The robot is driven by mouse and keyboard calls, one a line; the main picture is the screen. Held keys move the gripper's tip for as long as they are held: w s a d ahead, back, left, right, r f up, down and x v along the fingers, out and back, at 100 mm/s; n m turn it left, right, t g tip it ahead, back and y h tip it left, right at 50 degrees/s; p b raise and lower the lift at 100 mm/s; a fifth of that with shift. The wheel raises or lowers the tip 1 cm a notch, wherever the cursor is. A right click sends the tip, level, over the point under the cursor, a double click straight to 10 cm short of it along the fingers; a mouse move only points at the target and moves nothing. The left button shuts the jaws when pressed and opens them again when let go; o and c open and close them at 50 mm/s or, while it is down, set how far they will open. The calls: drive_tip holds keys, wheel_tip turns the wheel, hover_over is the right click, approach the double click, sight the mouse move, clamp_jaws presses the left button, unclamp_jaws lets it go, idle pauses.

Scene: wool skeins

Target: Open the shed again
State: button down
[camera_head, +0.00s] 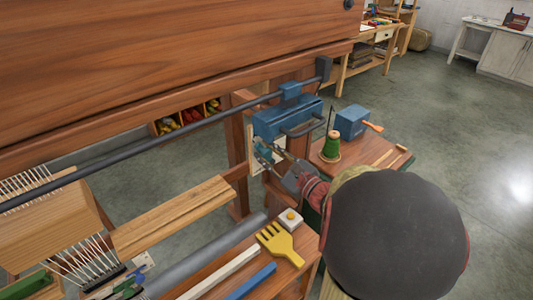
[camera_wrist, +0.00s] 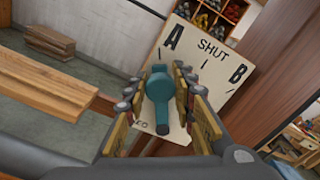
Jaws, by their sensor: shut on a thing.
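In the wrist view a pale plate (camera_wrist: 185,60) carries the marks A, SHUT and B. A teal lever (camera_wrist: 160,98) stands in front of it, between the two fingers of my gripper (camera_wrist: 162,90), which is shut on it. The lever's upper end appears just below the tick under A; its exact setting is hard to tell because of the angle. In the head view my gripper (camera_head: 271,153) is at the plate (camera_head: 257,162) under a blue housing (camera_head: 285,120) on the loom frame. White warp threads (camera_head: 85,262) show at lower left; their shed opening cannot be made out.
A dark bar (camera_head: 150,137) crosses the loom above. A side shelf right of the plate holds a green spool (camera_head: 331,146) and a blue box (camera_head: 352,122).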

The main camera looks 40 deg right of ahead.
drive_tip(key=c, duration=1.5)
unclamp_jaws()
drive_tip(key=shift+c, duration=0.2)
drive_tip(key=shift+o, duration=0.2)
drive_tip(key=s, duration=0.7)
drive_tip(key=shift+s+a, duration=0.25)
drive_tip(key=shift+a, duration=0.05)
drive_tip(key=shift+a, duration=0.1)
